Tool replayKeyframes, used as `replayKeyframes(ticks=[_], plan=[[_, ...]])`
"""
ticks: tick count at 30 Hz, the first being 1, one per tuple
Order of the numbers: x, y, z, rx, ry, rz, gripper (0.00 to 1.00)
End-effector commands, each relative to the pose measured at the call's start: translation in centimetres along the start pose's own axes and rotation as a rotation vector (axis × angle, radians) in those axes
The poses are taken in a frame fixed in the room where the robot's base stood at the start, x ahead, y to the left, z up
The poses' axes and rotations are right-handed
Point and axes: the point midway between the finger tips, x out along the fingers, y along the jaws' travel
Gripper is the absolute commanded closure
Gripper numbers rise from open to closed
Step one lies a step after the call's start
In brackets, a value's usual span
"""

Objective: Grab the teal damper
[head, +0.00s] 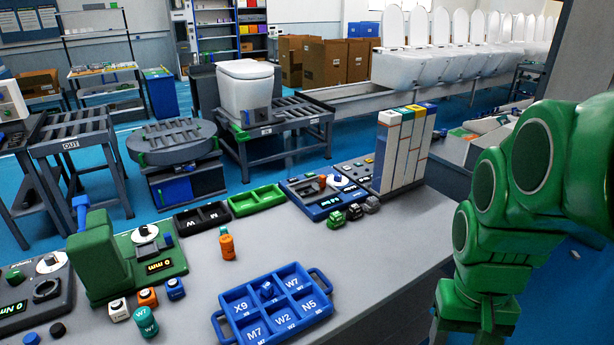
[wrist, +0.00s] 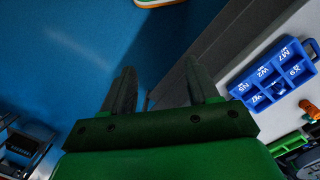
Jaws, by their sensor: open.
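The teal damper (head: 146,321) is a short teal cylinder marked W7. It stands on the grey worktop near the front left in the head view, beside small white, orange and blue blocks. It does not show in the wrist view. My gripper (wrist: 160,88) is open and empty in the wrist view, its two dark fingers apart over the blue floor beside the worktop's edge. In the head view my green arm hangs at the right, far from the teal damper; the fingers are not seen there.
A blue compartment tray (head: 222,315) lies right of the teal damper. An orange bottle-shaped part (head: 227,243) stands behind it. A green tester (head: 100,262) stands at the left. Tall binders (head: 402,150) stand at the back right. The worktop's right front is clear.

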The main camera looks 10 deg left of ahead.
Motion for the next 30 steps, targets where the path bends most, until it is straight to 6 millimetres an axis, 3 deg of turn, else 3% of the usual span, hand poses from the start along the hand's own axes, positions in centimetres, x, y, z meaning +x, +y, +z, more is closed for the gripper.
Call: replayKeyframes(ticks=[14,30], plan=[[-3.1,-3.0,-12.9,-0.050,0.078,0.046,0.40],[-4.2,-10.0,-26.6,-0.131,0.177,0.083,0.40]])
